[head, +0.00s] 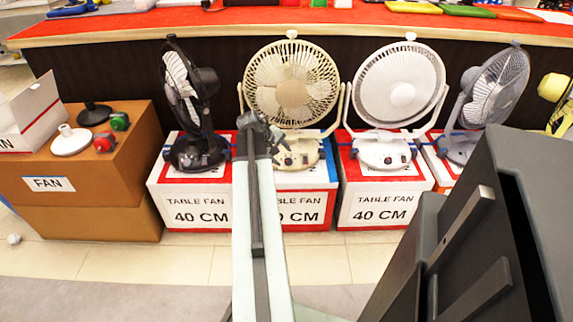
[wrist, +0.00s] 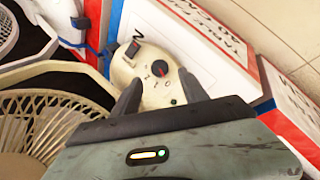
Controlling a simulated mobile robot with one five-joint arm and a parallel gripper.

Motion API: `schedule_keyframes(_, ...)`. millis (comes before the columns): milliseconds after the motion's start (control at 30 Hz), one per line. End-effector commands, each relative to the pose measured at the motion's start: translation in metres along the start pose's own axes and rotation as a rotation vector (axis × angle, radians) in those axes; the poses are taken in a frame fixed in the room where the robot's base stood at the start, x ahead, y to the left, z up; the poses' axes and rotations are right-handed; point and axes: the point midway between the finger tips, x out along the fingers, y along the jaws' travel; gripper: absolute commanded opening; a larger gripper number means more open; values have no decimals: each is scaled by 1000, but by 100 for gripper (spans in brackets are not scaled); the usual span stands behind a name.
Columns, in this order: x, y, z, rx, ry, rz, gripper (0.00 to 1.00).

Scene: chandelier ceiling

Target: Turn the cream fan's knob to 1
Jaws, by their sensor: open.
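The cream fan (head: 291,92) stands upright on its box between a black fan and a white fan. In the wrist view its cream base (wrist: 150,92) carries a round black knob (wrist: 160,69) with a red mark, and printed digits beside it. Which digit the mark points at is too small to tell. A dark rocker switch and a small green light sit near the knob. My gripper (wrist: 160,88) is open, its two dark fingers spread to either side of the knob area. Contact with the knob cannot be made out. In the head view my gripper (head: 262,132) partly hides the fan's base.
The black fan (head: 188,108) is close on the left, the white fan (head: 400,90) close on the right, and a grey-blue fan (head: 490,95) farther right. Labelled boxes (head: 385,207) bear the fans. A brown box (head: 85,180) stands left.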

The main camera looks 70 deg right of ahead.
Motion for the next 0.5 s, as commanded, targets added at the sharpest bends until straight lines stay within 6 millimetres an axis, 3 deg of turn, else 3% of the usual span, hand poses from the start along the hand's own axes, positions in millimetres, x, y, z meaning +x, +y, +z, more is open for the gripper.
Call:
schedule_keyframes(33, 18, -4, -1, 1, 0, 0, 52)
schedule_keyframes(200, 46, -4, 0, 2, -1, -1, 52)
schedule_keyframes(500, 48, 0, 0, 1, -1, 0, 52)
